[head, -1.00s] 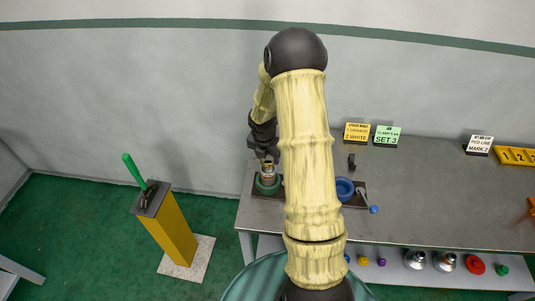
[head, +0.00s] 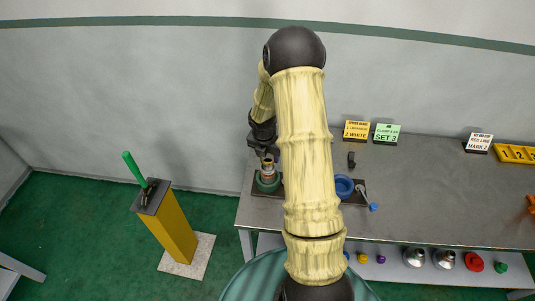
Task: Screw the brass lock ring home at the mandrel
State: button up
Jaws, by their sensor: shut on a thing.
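My gripper (head: 264,157) is at the left end of the workbench, pointing down over a green round base. It is shut on a small brass-coloured piece (head: 267,164), which looks like the brass lock ring. The ring sits at the top of a short upright post, which I take for the mandrel (head: 267,174), standing in the green base (head: 267,185). The ring's thread and how far it is seated are too small to tell. My arm hides the area just right of the post.
A dark plate (head: 353,200) on the workbench (head: 420,190) carries a blue ring (head: 343,187). Signs stand along the back edge, including a green one (head: 387,134). A yellow pedestal (head: 168,225) with a green lever stands on the floor at left. The bench's middle is mostly clear.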

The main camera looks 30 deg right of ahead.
aim_at(267, 160)
jog(key=shift+s+a+b+x, duration=0.1)
jog(key=shift+b+x, duration=0.2)
jog(key=shift+x, duration=0.5)
jog(key=shift+s+a+b+x, duration=0.15)
jog(key=shift+b+x, duration=0.15)
jog(key=shift+x, duration=0.45)
dwell(1.4)
jog(key=o, duration=1)
jog(key=shift+w, duration=0.1)
jog(key=v, duration=1.7)
jog(key=shift+r, duration=0.15)
jog(key=s+a+m, duration=0.4)
jog(key=s+m, duration=0.1)
jog(key=m, duration=0.3)
jog(key=s+a+r+m+y, duration=0.1)
jog(key=s+a+m, duration=0.3)
jog(key=m, duration=0.5)
jog(key=s+a+m+t, duration=0.1)
jog(key=s+a+m, duration=0.3)
jog(key=s+m, duration=0.3)
jog(key=shift+s+a+r+m+y, duration=0.15)
jog(key=shift+m+y, duration=0.25)
jog(key=shift+m, duration=0.6)
